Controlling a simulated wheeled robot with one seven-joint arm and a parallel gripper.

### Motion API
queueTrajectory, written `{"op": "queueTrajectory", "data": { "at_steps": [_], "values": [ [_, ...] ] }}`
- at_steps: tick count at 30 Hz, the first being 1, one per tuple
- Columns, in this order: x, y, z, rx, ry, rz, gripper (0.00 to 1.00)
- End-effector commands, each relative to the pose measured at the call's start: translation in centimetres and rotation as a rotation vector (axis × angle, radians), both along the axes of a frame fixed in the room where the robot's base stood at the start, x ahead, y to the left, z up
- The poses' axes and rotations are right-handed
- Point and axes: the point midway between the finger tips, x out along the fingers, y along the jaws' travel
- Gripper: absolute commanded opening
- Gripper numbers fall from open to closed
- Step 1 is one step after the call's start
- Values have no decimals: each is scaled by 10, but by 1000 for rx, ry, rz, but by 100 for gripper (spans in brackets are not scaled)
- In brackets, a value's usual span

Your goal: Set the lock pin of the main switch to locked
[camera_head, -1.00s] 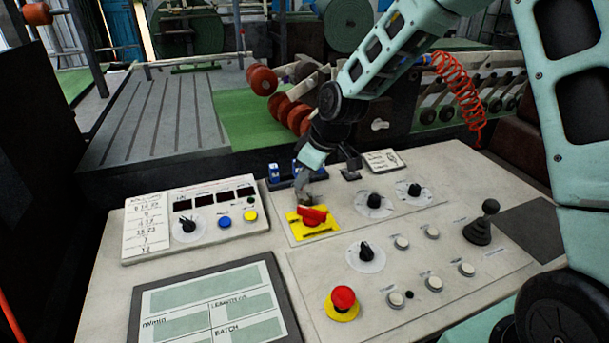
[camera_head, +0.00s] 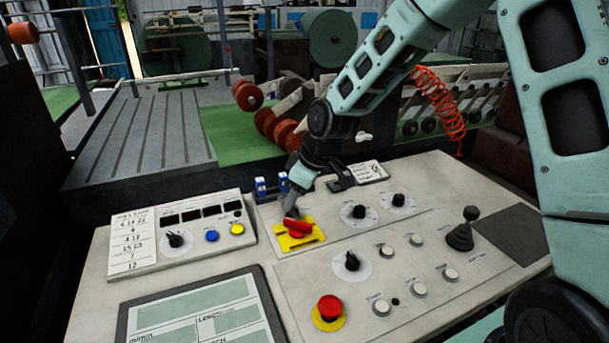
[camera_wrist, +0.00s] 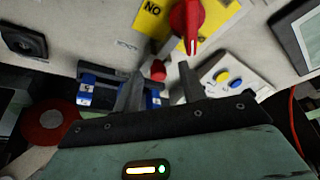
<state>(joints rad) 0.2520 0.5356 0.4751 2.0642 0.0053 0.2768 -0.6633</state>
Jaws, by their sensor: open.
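The main switch is a red rotary handle (camera_head: 297,228) on a yellow plate (camera_head: 315,238) on the console. In the wrist view the red handle (camera_wrist: 187,22) and the yellow plate (camera_wrist: 152,18) are at the top. A small red knob (camera_wrist: 158,70) shows between my fingers beside the plate; it may be the lock pin, but its setting cannot be read. My gripper (camera_wrist: 160,80) is open, with a finger on either side of this knob in the picture. Contact cannot be told. In the head view my gripper (camera_head: 291,207) is low, just behind the handle, and hides the knob.
Blue-and-white blocks (camera_head: 261,187) stand close behind my gripper. A red emergency button (camera_head: 330,308) is in front, black rotary knobs (camera_head: 359,211) are to the right, and a box with dials (camera_head: 175,240) is to the left. A black lever (camera_head: 461,235) stands far right.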

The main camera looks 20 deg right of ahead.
Motion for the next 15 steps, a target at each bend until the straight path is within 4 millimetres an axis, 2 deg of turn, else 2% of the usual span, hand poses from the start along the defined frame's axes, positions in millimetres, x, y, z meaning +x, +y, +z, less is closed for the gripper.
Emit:
{"op": "queueTrajectory", "data": {
  "at_steps": [5,15],
  "values": [
    [-7,-9,26,-2,-6,-3,41],
    [-28,-31,101,-4,-5,-4,41]
  ]
}}
